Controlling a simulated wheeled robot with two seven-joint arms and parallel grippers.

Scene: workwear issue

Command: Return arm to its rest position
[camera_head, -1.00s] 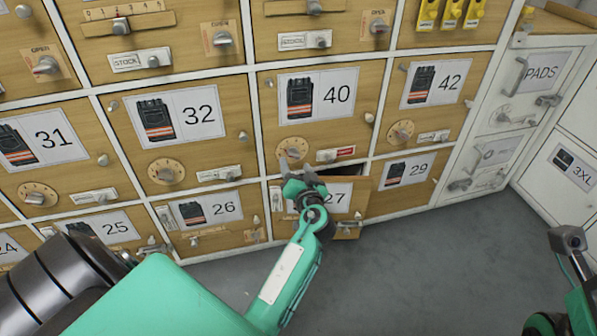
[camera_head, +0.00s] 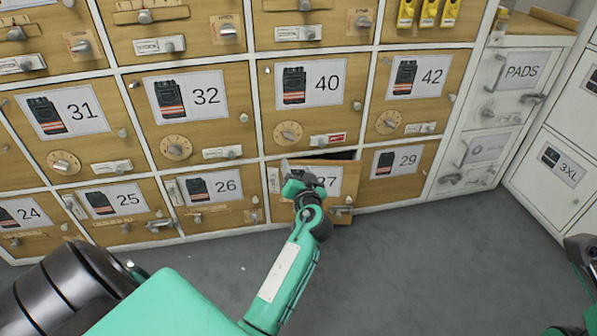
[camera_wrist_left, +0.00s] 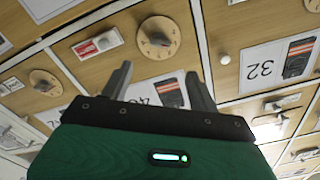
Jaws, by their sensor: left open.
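My left arm comes in from the lower left in the head view. My left gripper (camera_head: 302,178) is in front of the cabinet, over the left part of locker door 27 (camera_head: 326,184). Door 27 stands ajar, with a dark gap along its top edge. The left wrist view shows the two fingers (camera_wrist_left: 160,88) apart with nothing between them, pointing at the cabinet front. The door 40 label (camera_wrist_left: 165,93) shows partly behind the fingers. Part of my right arm (camera_head: 580,250) shows at the right edge; its gripper is out of the picture.
Wooden locker doors with dials and handles, such as door 32 (camera_head: 190,105) and door 29 (camera_head: 397,165), fill the wall and look closed. A white PADS cabinet (camera_head: 519,72) stands to the right. The grey floor (camera_head: 420,260) in front is clear.

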